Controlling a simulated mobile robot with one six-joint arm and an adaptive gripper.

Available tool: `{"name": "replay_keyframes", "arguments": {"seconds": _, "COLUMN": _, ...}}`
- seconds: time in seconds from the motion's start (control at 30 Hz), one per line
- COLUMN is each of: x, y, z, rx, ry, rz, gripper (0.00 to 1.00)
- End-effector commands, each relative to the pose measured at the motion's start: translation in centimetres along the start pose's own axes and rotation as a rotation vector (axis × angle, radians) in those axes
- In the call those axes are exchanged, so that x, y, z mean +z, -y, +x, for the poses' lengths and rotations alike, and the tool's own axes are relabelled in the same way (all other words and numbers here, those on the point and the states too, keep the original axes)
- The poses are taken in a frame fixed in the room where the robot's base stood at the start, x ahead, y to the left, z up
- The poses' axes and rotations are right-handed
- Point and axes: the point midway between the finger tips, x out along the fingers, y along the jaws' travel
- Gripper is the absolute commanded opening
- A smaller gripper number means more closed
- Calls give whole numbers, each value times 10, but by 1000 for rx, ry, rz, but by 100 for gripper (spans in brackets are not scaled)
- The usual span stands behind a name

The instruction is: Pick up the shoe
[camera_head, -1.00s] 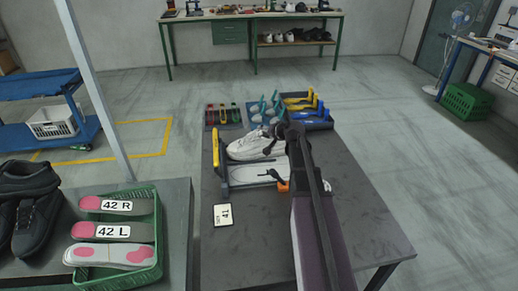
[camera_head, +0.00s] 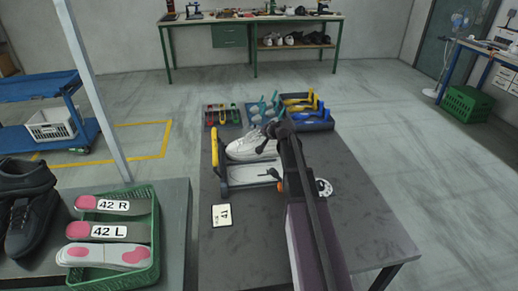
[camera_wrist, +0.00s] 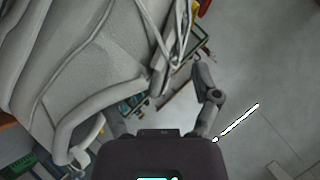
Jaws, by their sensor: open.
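A white lace-up shoe (camera_head: 250,146) is on the table, just behind a grey fixture (camera_head: 255,174) with a yellow handle at its left end. My gripper (camera_head: 272,143) is at the shoe's right end in the head view and covers part of it. In the wrist view the shoe (camera_wrist: 85,60) fills the upper left, with its laces near the middle. One finger of my gripper shows to the right of the shoe; the other is mostly hidden at the shoe's lower edge. The jaws are open, and I cannot tell whether they touch the shoe.
A card marked 41 (camera_head: 222,215) and a white disc (camera_head: 324,187) are on the table (camera_head: 240,255). Trays of coloured tools stand along its far edge. A green crate of insoles (camera_head: 150,240) and black shoes (camera_head: 28,205) are at left. The table's front left is clear.

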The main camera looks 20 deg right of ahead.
Motion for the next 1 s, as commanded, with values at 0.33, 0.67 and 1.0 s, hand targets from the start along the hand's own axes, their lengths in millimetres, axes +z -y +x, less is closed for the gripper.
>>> {"name": "replay_keyframes", "arguments": {"seconds": 0.33, "x": 0, "y": 0, "z": 0, "rx": 0, "ry": 0, "rz": 0, "gripper": 41}}
{"name": "replay_keyframes", "arguments": {"seconds": 0.67, "x": 0, "y": 0, "z": 0, "rx": 0, "ry": 0, "rz": 0, "gripper": 0}}
{"name": "replay_keyframes", "arguments": {"seconds": 1.0, "x": -2, "y": 3, "z": -2, "rx": 0, "ry": 0, "rz": 0, "gripper": 0}}
